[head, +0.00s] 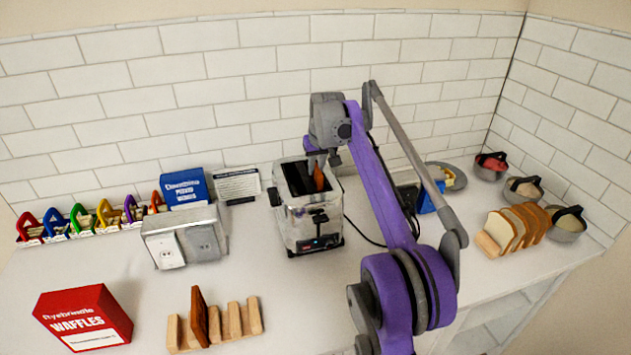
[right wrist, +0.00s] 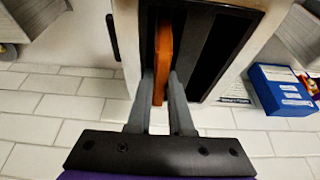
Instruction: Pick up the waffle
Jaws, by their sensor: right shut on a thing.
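An orange-brown slab, seemingly the waffle (head: 319,178), stands on edge in one slot of the toaster (head: 305,222). In the right wrist view the waffle (right wrist: 163,50) shows as an upright strip between the dark slot walls. My right gripper (head: 317,160) is above the toaster, pointing down. Its fingers (right wrist: 161,82) are shut on the waffle's near end. The other slot looks empty. The waffle's lower part is hidden inside the toaster. My left gripper is not in view.
A wooden rack (head: 232,322) holds a dark brown slab (head: 199,316). A red waffles box (head: 84,317) stands at front left. A metal box (head: 186,238) and blue box (head: 186,188) are left of the toaster. Bread slices (head: 517,228) and bowls stand right.

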